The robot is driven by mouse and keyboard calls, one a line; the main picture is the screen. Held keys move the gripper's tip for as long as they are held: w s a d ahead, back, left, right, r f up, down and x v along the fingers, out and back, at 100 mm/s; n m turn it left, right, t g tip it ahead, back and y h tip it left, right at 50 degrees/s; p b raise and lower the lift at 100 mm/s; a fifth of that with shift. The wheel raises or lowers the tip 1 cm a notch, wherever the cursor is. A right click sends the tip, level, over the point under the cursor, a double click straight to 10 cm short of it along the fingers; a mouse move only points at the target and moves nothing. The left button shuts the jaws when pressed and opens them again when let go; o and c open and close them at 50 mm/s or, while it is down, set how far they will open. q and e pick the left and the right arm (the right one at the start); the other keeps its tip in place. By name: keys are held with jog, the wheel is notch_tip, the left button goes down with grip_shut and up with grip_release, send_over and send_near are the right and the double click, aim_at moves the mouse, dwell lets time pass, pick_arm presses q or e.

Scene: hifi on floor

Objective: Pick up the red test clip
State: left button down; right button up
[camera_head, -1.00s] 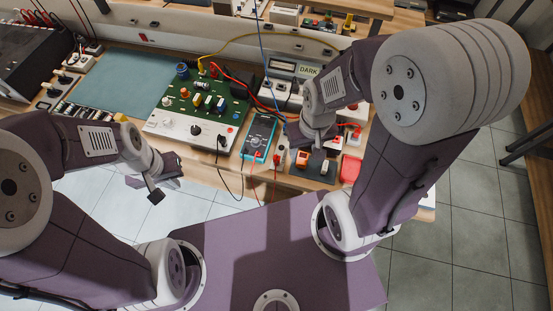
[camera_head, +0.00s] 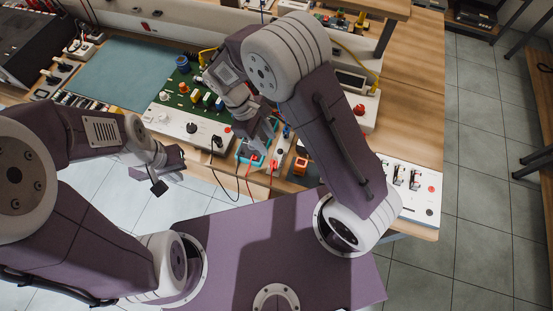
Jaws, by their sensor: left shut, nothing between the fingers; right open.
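Two small red clips on thin leads show at the front of the bench, one on the teal meter (camera_head: 243,153) and one red test clip (camera_head: 274,164) just right of it. I cannot tell for certain which is the task's clip. My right gripper (camera_head: 257,142) is open above the teal meter, close to the clips, and hides part of the meter. I cannot tell whether it touches anything. My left gripper (camera_head: 166,176) is shut and empty, in front of the bench at the left, away from the clips.
A circuit board (camera_head: 196,92) and a white panel (camera_head: 178,122) lie left of the meter. An orange block (camera_head: 301,166) sits right of the clips. A switch panel (camera_head: 410,185) is at the right. Black and red leads hang over the front edge.

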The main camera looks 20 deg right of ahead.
aim_at(273, 162)
jog(key=s+f, duration=0.2)
jog(key=f, duration=0.1)
jog(key=shift+s+f, duration=0.2)
jog(key=shift+w+d+f, duration=0.1)
jog(key=shift+f, duration=0.15)
jog(key=f, duration=0.1)
jog(key=s+f, duration=0.2)
jog(key=f, duration=0.1)
jog(key=shift+d+p, duration=0.4)
jog(key=shift+w+d+f, duration=0.15)
jog(key=shift+f, duration=0.2)
grip_shut()
